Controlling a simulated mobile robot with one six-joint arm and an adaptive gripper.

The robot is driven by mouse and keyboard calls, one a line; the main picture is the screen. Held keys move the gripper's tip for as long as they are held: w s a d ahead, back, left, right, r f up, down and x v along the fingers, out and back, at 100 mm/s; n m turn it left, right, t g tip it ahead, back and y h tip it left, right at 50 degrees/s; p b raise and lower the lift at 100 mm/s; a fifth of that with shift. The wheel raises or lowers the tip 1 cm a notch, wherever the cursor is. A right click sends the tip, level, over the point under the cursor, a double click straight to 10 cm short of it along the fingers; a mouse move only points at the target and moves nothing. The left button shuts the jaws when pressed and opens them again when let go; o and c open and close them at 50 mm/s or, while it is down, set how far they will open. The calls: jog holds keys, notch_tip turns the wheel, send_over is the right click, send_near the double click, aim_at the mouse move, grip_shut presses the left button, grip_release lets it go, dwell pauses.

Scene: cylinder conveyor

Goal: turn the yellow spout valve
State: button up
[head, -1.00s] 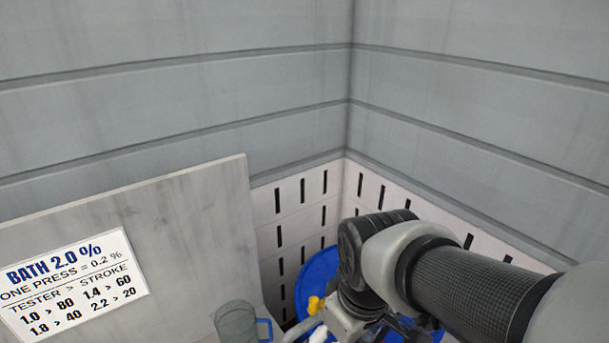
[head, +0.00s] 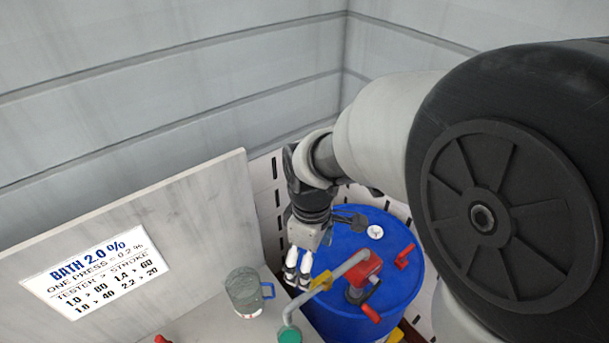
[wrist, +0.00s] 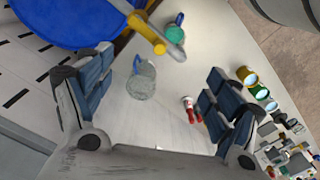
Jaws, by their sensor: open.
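The yellow spout valve (head: 321,281) sits on the grey spout pipe (head: 350,264) that runs from the red pump head on the blue drum (head: 395,290). In the wrist view the yellow valve (wrist: 146,31) shows at the top, beyond the fingers. My gripper (head: 297,279) points down just left of the valve in the head view, apart from it as far as I can tell. In the wrist view my gripper (wrist: 160,75) has its two fingers wide apart with nothing between them.
A clear jug (head: 243,292) with a blue handle stands on the bench, left of my gripper. A green-topped container (head: 290,336) is near the spout's end. A grey board with a sign (head: 98,274) rises at the left. Several coloured containers show at the right in the wrist view.

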aim_at(318, 278)
jog(key=shift+f+b, duration=3.9)
jog(key=shift+f, duration=1.3)
jog(key=shift+c, duration=0.5)
